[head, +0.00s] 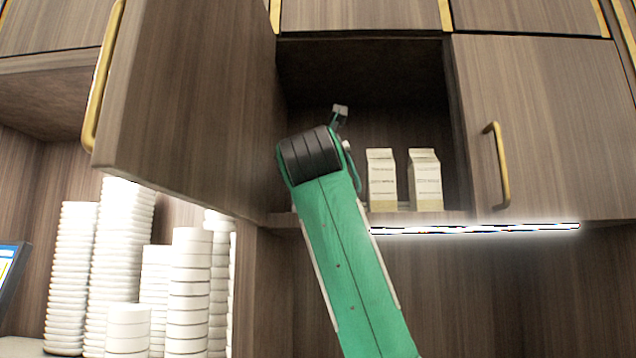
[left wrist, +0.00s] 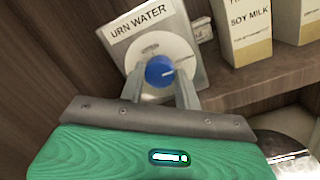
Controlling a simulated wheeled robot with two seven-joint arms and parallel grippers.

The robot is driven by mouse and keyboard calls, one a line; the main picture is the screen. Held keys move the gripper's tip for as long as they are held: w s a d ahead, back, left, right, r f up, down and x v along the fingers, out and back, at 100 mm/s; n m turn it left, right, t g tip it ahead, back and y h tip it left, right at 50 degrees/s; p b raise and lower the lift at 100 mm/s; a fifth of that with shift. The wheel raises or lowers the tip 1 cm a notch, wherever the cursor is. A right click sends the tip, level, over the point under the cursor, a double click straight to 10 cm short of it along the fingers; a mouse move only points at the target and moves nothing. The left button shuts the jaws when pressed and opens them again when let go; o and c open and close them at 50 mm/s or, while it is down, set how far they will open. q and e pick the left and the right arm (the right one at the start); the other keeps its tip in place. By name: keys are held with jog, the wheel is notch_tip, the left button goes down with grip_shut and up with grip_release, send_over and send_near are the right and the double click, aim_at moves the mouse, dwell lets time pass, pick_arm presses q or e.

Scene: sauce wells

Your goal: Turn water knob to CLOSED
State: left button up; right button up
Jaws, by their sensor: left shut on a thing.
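The water knob (left wrist: 160,71) is blue with a pale mark pointing right in the picture. It sits on a round white dial (left wrist: 172,50) on a grey plate labelled "URN WATER" (left wrist: 138,22). Any position words on the dial are too small to read. My left gripper (left wrist: 160,80) has its two fingers on either side of the knob, shut on it. In the head view my green left arm reaches up into the open cabinet (head: 365,75), and its dark wrist hides the knob and most of the gripper. My right gripper is not in view.
Cartons stand on the cabinet shelf right of my arm: one carton (head: 381,180) and another (head: 425,182); one reads "SOY MILK" (left wrist: 250,20). The open cabinet door (head: 190,95) hangs on the left. Stacks of white dishes (head: 120,240) stand below left. A lit strip (head: 475,229) runs under the shelf.

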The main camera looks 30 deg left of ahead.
pick_arm(q)
jog(key=o, duration=1)
jog(key=b+v, duration=0.3)
jog(key=v, duration=1)
jog(key=shift+s+d+f+b, duration=0.1)
jog(key=shift+s+d+b, duration=0.2)
jog(key=shift+b, duration=0.1)
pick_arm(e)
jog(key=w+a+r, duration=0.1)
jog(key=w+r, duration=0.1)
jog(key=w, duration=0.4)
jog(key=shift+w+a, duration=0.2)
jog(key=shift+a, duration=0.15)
